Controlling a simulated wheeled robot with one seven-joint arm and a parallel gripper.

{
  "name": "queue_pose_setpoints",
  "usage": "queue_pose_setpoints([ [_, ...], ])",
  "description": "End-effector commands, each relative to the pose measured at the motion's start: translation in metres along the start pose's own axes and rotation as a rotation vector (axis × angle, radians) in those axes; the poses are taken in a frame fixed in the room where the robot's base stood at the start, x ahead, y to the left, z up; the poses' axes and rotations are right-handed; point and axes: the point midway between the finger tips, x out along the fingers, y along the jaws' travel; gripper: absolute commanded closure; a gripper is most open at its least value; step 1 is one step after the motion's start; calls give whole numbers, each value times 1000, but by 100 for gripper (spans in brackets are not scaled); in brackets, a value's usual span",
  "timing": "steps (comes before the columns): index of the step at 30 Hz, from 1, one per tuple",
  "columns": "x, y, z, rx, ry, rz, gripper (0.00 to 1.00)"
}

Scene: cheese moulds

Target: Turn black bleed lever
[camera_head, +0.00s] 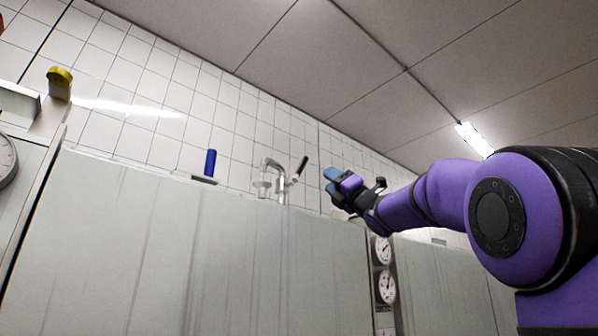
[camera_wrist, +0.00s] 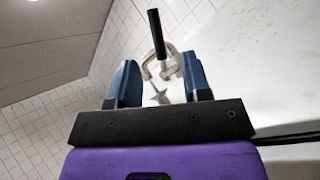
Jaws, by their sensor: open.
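The black bleed lever (camera_head: 302,165) sticks up at a tilt from a pale, curved tap-like fitting (camera_head: 276,170) on top of the grey cabinet, in the middle of the head view. My gripper (camera_head: 331,180) is just right of the lever in that view, apart from it. In the wrist view the black lever (camera_wrist: 156,32) stands ahead of my gripper (camera_wrist: 160,80), in line with the gap between the blue fingers. The pale fitting (camera_wrist: 172,62) shows behind and below the lever. My gripper is open, with nothing held between its fingers.
A large grey cabinet (camera_head: 200,250) fills the lower head view. A blue cylinder (camera_head: 210,162) stands on it left of the fitting. A yellow-topped piece (camera_head: 60,82) is at far left. Dial gauges (camera_head: 386,286) sit below my arm. A tiled wall rises behind.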

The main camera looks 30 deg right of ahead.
Motion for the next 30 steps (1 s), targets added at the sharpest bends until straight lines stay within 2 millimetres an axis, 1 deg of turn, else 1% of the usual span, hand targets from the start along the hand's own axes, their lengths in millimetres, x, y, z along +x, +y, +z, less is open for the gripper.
queue_pose_setpoints([
  [1, -1, 1, -6, -22, 26, 13, 56],
  [3, -2, 2, -12, -41, 49, 26, 56],
  [5, 1, 2, -13, -46, 56, 30, 56],
  [8, 10, 3, -14, -47, 57, 32, 56],
  [11, 25, 3, -14, -46, 56, 32, 56],
  [18, 67, 4, -17, -44, 56, 32, 56],
  [21, 81, 4, -17, -45, 53, 31, 56],
  [25, 95, 4, -18, -44, 55, 30, 56],
  [30, 104, 5, -18, -44, 54, 29, 56],
])
